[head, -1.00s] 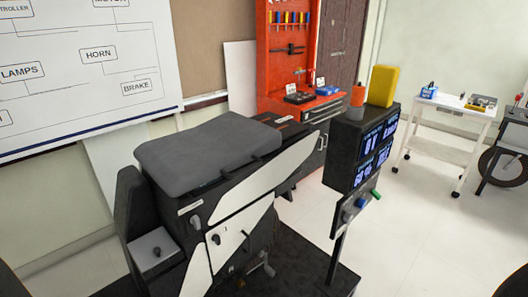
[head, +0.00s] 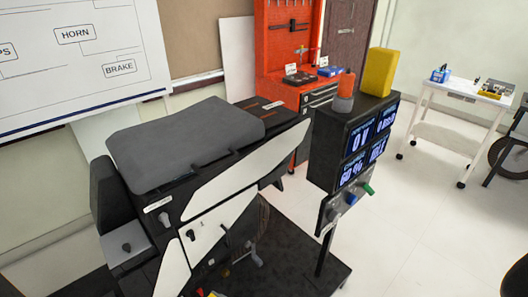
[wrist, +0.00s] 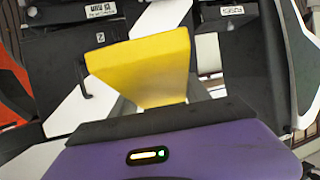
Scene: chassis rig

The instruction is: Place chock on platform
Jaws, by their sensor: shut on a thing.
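A yellow wedge-shaped chock (wrist: 150,65) is in the middle of the wrist view, in front of my purple gripper body. My gripper (wrist: 165,98) is shut on the chock; its fingertips are mostly hidden behind it. A black platform (head: 318,278) lies on the floor under the chassis rig in the head view. The chock appears off the platform, held near the rig's black and white panels. A small yellow and red patch shows at the bottom edge of the head view, too cut off to identify.
The rig's grey seat (head: 185,145) and white panels (head: 245,160) fill the middle. A dark display box (head: 350,140) on a post stands right, with a yellow block (head: 380,72) on top. A white cart (head: 460,100) is farther right. Pale floor between is clear.

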